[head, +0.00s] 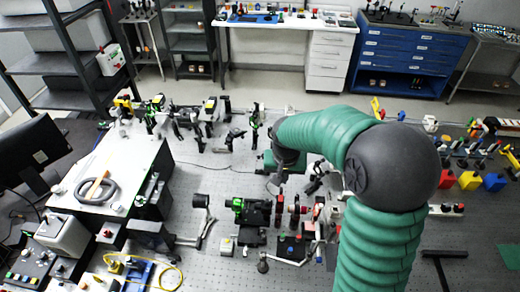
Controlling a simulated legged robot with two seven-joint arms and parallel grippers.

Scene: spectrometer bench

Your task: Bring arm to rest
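One green-sleeved arm of mine with a dark grey elbow comes in from the lower right and bends left over the optical bench (215,262). It is my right arm. At its far end a dark wrist and my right gripper (277,174) hang over the middle of the bench, above and behind the row of optics. The fingers are small and dark against the bench, so I cannot tell if they are open or shut. I see nothing clearly held. My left arm and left gripper are not in view.
A green-and-black optic mount (252,212) and other optics stand below the gripper. More mounts line the bench's back. A white-topped box (118,170) stands left, with a monitor (28,148) beyond it. Coloured blocks (470,181) sit right. A blue cabinet (400,55) stands behind.

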